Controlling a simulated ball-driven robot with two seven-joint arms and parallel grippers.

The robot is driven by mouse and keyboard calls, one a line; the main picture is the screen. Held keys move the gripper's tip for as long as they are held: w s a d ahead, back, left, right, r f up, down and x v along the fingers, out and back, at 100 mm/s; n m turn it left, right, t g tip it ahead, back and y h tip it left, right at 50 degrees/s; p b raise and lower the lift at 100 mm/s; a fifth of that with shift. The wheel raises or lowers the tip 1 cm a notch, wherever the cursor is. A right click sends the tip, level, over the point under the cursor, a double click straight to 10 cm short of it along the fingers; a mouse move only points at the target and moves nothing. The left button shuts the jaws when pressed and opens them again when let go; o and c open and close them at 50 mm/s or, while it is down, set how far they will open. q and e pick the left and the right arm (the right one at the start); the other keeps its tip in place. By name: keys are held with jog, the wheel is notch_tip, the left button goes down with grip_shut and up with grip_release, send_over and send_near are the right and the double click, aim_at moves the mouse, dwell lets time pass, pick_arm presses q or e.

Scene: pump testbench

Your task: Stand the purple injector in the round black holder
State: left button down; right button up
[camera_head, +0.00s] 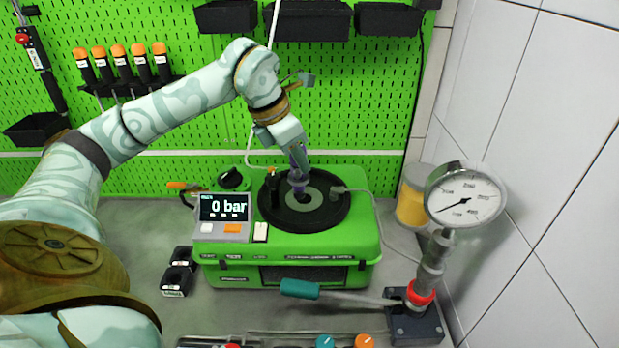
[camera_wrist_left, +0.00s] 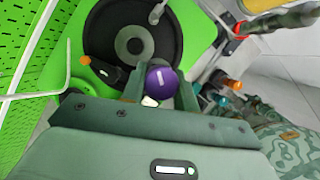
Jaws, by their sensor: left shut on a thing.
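My left gripper (camera_head: 297,157) is shut on the purple injector (camera_head: 299,176) above the green pump case. The injector points down, close to upright, with its lower end over the middle of the round black holder (camera_head: 333,209), a wide disc with a grey centre. I cannot tell whether it touches the holder. In the left wrist view the injector's purple round end (camera_wrist_left: 162,79) shows between my fingers (camera_wrist_left: 160,92), and the holder (camera_wrist_left: 104,28) lies behind it. My right gripper is not in view.
The green case (camera_head: 364,222) carries a display (camera_head: 223,207) reading 0 bar. A pressure gauge (camera_head: 466,198) with a teal-handled lever (camera_head: 300,289) stands at the right. Small black blocks (camera_head: 177,280) sit left of the case. A yellow jar (camera_head: 411,206) stands near the tiled wall.

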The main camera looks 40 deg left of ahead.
pick_arm(q)
jog(key=w+a+f, duration=0.3)
jog(key=w+f, duration=0.2)
jog(key=f, duration=0.4)
jog(key=shift+w+a+f, duration=0.25)
jog(key=shift+a+f, duration=0.05)
jog(key=shift+f, duration=0.05)
jog(key=shift+f, duration=0.35)
jog(key=c, duration=1.1)
grip_release()
jog(key=shift+o, duration=0.2)
jog(key=v, duration=1.2)
jog(key=shift+r, duration=0.4)
